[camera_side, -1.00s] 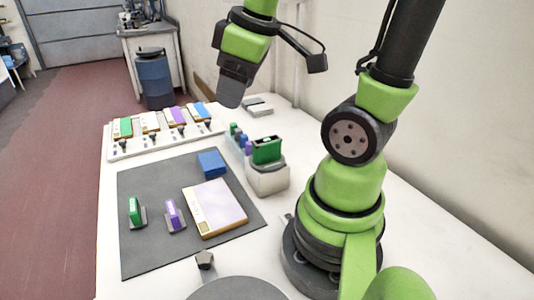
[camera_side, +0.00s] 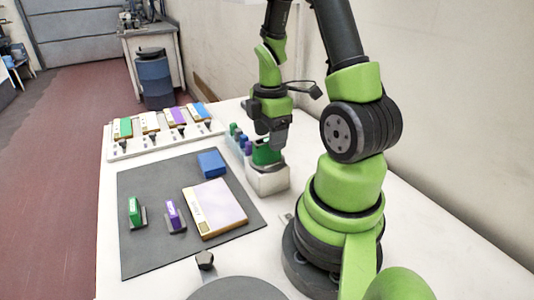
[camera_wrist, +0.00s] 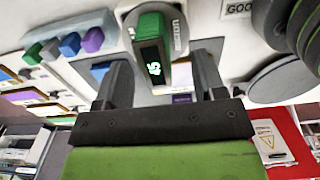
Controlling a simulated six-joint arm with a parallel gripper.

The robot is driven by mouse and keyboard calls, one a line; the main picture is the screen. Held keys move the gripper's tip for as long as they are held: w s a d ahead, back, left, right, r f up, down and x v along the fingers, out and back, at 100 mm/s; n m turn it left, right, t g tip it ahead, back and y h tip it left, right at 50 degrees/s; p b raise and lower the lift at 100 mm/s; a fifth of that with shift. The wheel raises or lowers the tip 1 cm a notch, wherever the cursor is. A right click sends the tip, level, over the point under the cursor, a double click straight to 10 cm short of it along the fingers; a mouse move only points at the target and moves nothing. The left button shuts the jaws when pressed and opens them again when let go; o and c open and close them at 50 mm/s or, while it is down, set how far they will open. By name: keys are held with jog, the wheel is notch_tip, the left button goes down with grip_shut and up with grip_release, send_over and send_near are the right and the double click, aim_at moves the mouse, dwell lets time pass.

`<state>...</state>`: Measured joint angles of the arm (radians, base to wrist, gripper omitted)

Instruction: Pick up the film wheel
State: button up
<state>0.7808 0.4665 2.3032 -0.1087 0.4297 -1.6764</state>
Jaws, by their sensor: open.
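I cannot tell for certain which thing is the film wheel. A green block-shaped device (camera_side: 265,156) stands upright on a white block (camera_side: 268,181). In the wrist view, the device (camera_wrist: 151,42) shows glowing digits. My gripper (camera_side: 269,147) is pointing down over it in the side view, and it hides part of the device's top. In the wrist view my gripper (camera_wrist: 160,72) is open, with one finger on each side of the device's line. I cannot tell whether the fingers touch it. Nothing is held.
A dark mat (camera_side: 150,255) bears a blue box (camera_side: 212,164), a flat pale panel (camera_side: 215,207), and small green (camera_side: 134,211) and purple (camera_side: 172,214) pieces. A rack with several coloured panels (camera_side: 150,124) stands behind. A grey disc (camera_side: 240,291) is at the front. A barrel (camera_side: 154,80) stands beyond the table.

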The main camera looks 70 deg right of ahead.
aim_at(267, 159)
jog(key=shift+w+f, duration=0.2)
jog(key=shift+f, duration=0.95)
jog(key=shift+w+f, duration=0.2)
jog(key=shift+f, duration=0.95)
jog(key=shift+c, duration=0.5)
jog(key=c, duration=1)
